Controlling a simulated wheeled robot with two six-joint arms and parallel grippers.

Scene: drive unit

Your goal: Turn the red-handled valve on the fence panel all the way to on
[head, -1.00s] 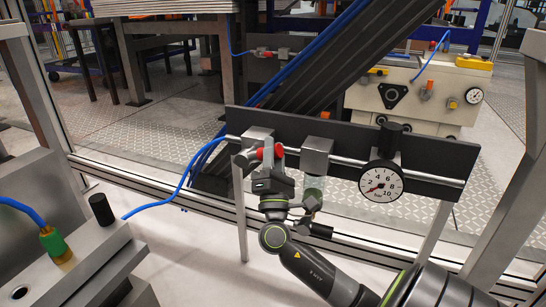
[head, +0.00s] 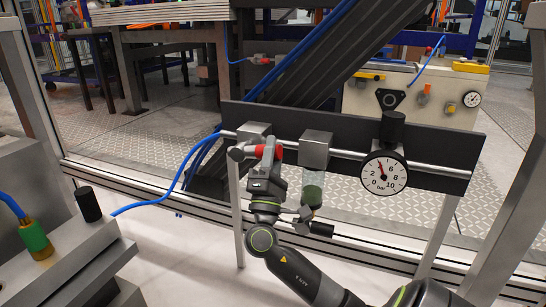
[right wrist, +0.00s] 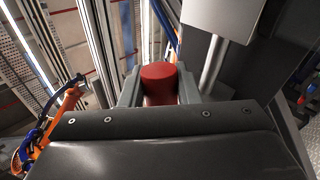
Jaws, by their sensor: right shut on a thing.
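The valve's red handle (head: 261,150) is at the left end of the dark fence panel (head: 345,142), beside a metal block on the pipe. My right gripper (head: 268,158) is shut on the handle from the front; its fingers hide part of it. In the right wrist view the handle's red end (right wrist: 158,82) sits between the two grey finger pads. The pressure gauge (head: 384,173) on the panel's right has its needle near 4. My left gripper is not in view.
A metal block with a greenish bowl (head: 312,188) hangs right of the valve, close to my right wrist. A blue hose (head: 178,190) runs from the valve to the left. A grey machine block with a green-collared fitting (head: 35,236) stands at lower left.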

